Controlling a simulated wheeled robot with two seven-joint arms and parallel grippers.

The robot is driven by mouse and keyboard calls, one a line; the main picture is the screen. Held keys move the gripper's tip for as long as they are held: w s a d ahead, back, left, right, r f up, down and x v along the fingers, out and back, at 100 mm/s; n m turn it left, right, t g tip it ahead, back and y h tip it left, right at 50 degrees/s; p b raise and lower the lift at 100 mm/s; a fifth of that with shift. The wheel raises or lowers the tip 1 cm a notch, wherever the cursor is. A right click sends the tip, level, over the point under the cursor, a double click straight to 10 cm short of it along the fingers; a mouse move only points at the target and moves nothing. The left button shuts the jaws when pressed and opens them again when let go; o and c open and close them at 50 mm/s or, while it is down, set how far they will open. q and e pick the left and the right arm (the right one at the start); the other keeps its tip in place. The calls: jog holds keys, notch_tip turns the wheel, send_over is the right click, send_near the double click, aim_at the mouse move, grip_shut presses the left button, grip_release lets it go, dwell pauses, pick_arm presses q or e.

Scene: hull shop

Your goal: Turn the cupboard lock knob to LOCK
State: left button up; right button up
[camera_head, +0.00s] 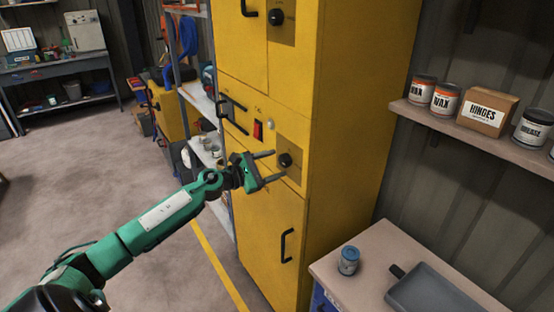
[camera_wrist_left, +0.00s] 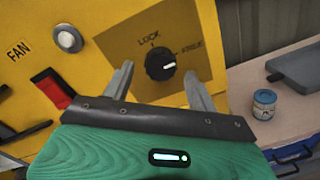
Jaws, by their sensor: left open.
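The yellow cupboard (camera_head: 345,120) stands in the middle of the head view. Its black round lock knob (camera_head: 285,160) sits on a darker plate on the front. In the left wrist view the knob (camera_wrist_left: 160,64) has LOCK printed at its upper left and FREE at its right. The knob's white mark points right, towards FREE. My left gripper (camera_head: 276,165) is open in front of the knob. In the wrist view its two fingers show on either side of the knob, apart from it; the remaining depth is hard to judge. My right gripper is not in view.
A red switch (camera_head: 257,130) and a round button (camera_head: 270,124) are left of the knob, near a FAN label. Another black knob (camera_head: 276,17) is higher up. A door handle (camera_head: 286,245) is below. A bench (camera_head: 370,260) with a blue-lidded can (camera_head: 348,260) stands at right.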

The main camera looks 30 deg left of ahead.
pick_arm(q)
jog(key=shift+x, duration=0.9)
jog(key=c, duration=1)
